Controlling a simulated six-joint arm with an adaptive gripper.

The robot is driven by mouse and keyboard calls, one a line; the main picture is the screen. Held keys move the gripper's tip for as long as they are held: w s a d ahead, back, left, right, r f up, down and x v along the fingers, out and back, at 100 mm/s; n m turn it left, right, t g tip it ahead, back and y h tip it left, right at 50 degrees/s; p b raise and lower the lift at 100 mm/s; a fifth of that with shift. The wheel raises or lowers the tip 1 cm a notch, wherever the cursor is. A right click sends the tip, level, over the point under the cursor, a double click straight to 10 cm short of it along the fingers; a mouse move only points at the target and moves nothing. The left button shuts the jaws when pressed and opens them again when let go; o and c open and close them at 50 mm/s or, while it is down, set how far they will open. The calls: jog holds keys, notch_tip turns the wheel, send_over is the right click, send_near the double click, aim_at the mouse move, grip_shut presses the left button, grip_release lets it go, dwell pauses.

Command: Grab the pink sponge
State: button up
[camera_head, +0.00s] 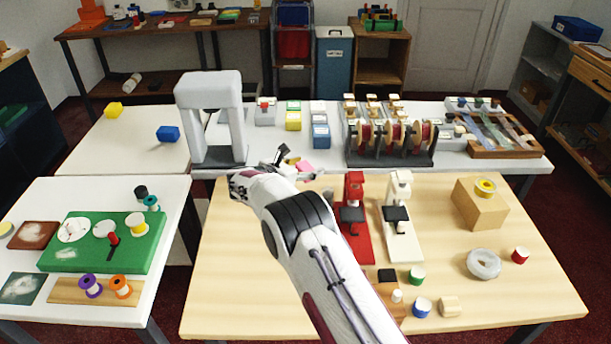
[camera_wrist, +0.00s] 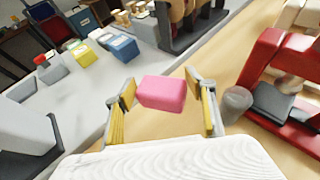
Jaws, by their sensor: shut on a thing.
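The pink sponge (camera_wrist: 161,93) is a small rounded block between the two fingers of my gripper (camera_wrist: 162,104) in the wrist view. My gripper is shut on it. In the head view the sponge (camera_head: 305,166) shows as a small pink patch just beyond my gripper (camera_head: 293,163), partly hidden by it. It is near the seam between the white rear counter and the wooden table. The pictures do not clearly show whether it is raised off the surface.
A grey-white arch-shaped stand (camera_head: 210,115) rises left of my gripper. A red stand (camera_head: 354,215) and a white stand (camera_head: 399,212) are close on the right. A rack of spools (camera_head: 390,150) and yellow and blue boxes (camera_head: 320,134) stand behind. The wooden table's front left is clear.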

aim_at(306, 166)
jog(key=shift+r, duration=2.2)
